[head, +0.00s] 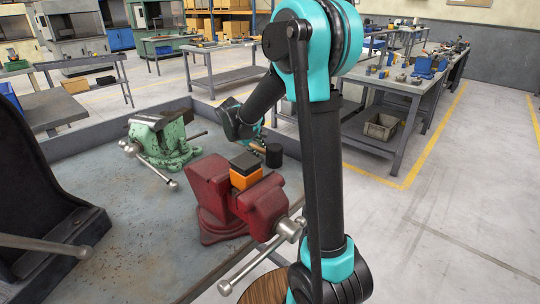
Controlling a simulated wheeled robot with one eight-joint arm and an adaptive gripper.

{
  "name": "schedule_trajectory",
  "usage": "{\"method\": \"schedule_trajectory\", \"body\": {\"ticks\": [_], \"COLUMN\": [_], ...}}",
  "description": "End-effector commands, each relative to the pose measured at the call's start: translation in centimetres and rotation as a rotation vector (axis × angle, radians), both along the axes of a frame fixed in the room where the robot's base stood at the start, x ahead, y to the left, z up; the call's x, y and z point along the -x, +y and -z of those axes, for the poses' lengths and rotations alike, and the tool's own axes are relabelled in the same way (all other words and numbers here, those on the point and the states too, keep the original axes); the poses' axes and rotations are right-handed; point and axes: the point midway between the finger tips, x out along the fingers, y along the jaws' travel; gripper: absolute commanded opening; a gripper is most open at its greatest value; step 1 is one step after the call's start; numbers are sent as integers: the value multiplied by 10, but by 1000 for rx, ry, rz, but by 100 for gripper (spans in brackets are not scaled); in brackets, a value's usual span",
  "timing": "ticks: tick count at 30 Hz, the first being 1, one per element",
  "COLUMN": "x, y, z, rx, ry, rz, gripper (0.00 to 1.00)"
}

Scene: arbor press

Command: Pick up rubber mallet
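The rubber mallet has a black cylindrical head (274,155) and a short visible stretch of wooden handle (256,147). It is just behind the red vise, near the workbench's far right side. My gripper (252,138) is at the handle end of the mallet, pointing down, with the handle running out from under it. My arm and its dark wrist cover most of the gripper, so the fingers are too small and hidden to tell whether they close on the handle. I cannot tell whether the mallet rests on the bench or is lifted.
A red vise (211,190) with an orange and black block (245,178) stands in front of the mallet. A green vise (170,143) stands to the left. A black press (50,215) fills the left edge. The bench top (150,240) is clear in front.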

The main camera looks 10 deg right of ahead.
Motion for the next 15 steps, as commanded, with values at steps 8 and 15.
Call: {"method": "schedule_trajectory", "body": {"ticks": [8, 15], "x": [0, 0], "y": [0, 0], "z": [0, 0], "rx": [0, 0], "ry": [0, 0], "rz": [0, 0], "gripper": [0, 0]}}
